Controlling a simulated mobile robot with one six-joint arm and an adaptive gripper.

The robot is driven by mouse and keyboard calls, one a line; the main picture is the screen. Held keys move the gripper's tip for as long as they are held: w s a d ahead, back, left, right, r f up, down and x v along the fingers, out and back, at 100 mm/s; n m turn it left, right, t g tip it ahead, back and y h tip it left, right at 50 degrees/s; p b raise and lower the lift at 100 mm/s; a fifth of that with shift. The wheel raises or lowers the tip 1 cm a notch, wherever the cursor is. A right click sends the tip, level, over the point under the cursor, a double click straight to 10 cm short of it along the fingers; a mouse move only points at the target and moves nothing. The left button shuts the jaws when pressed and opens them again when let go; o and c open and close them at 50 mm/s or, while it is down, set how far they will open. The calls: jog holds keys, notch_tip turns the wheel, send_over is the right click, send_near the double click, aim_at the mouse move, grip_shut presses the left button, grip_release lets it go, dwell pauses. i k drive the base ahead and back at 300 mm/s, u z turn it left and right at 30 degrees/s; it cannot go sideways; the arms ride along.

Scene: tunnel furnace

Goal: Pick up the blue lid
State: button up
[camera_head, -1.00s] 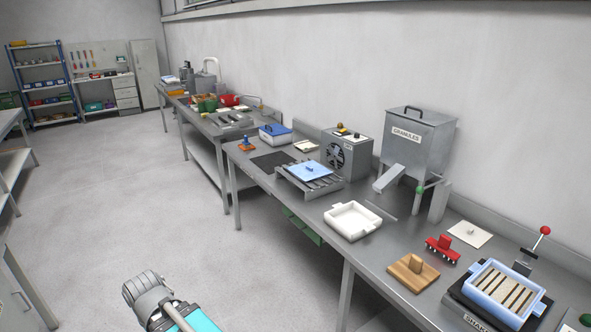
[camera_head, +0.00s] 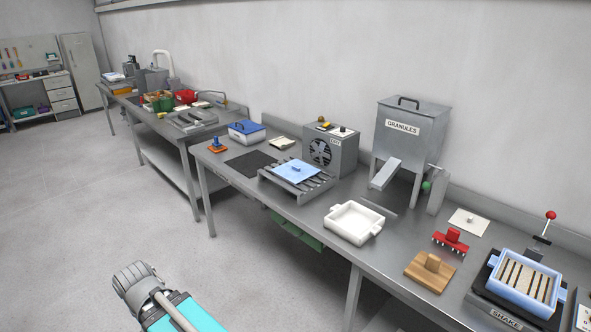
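A light-blue flat lid (camera_head: 297,171) with a small knob lies on a grey slatted rack (camera_head: 268,186) on the long metal bench. A second blue lid (camera_head: 246,127), darker and with a handle, sits on a white box (camera_head: 240,139) farther back on the same bench. Part of my arm shows at the lower left, over the floor and away from the bench. I cannot make out my gripper's fingers in this view.
A fan box (camera_head: 338,160) stands just behind the rack. The granules hopper (camera_head: 410,133) is to its right. A white tray (camera_head: 334,232), a wooden block (camera_head: 415,274), a red tool (camera_head: 441,240) and a blue-rimmed shaker tray (camera_head: 497,284) lie nearer. The floor (camera_head: 120,215) left of the bench is clear.

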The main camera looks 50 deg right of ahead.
aim_at(296, 171)
jog(key=z, duration=0.25)
jog(key=i, duration=0.75)
jog(key=z, duration=0.65)
jog(key=i, duration=0.55)
jog(key=z, duration=0.7)
jog(key=i, duration=0.65)
jog(key=z, duration=0.35)
jog(key=k, duration=0.9)
jog(key=z, duration=0.15)
jog(key=i, duration=0.3)
